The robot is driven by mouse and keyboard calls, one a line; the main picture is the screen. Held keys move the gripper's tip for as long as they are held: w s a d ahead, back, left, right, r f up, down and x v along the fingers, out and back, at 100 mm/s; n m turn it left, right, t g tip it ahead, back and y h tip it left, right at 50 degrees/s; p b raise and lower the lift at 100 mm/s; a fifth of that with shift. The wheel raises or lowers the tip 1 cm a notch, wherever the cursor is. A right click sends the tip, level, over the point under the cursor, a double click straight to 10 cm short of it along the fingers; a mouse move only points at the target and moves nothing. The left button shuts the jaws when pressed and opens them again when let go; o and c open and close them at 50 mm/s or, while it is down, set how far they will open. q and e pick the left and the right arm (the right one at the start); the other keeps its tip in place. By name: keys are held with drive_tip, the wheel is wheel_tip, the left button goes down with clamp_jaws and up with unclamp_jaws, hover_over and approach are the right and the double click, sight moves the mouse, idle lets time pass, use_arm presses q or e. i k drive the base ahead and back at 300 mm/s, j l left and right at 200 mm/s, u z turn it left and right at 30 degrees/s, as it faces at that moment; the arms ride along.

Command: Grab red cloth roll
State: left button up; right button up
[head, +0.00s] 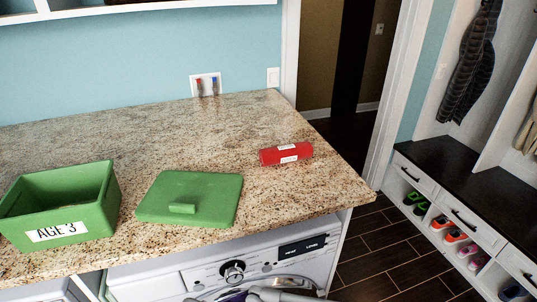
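The red cloth roll (286,153) lies on its side near the right end of the speckled stone countertop (240,120). It is a short red cylinder with white labels, lying almost level across the picture. Nothing touches it apart from the countertop.
A green lid (205,193) with a handle lies flat left of the roll. A washer (245,262) is under the counter. The counter's back is mostly clear. A shoe bench (462,208) stands at right.

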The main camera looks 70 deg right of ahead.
sight(277, 156)
drive_tip(key=i+z, duration=0.1)
drive_tip(key=z, duration=0.35)
drive_tip(key=i+j+z, duration=0.1)
drive_tip(key=z, duration=2.25)
drive_tip(key=l+z, duration=0.5)
drive_tip(key=i+l+z, duration=0.35)
drive_tip(key=z, duration=0.15)
drive_tip(key=i+l+z, duration=0.3)
drive_tip(key=i+z, duration=0.15)
drive_tip(key=i+u, duration=0.35)
drive_tip(key=i+l+u, duration=0.15)
drive_tip(key=u, duration=0.2)
drive_tip(key=i+l+u, duration=0.25)
drive_tip(key=u, duration=0.15)
drive_tip(key=i+u, duration=0.15)
drive_tip(key=u, duration=0.25)
drive_tip(key=i+l+u, duration=0.1)
drive_tip(key=u, duration=0.3)
drive_tip(key=i+l+u, duration=0.1)
drive_tip(key=u, duration=0.3)
drive_tip(key=i+l+u, duration=0.15)
drive_tip(key=u, duration=0.25)
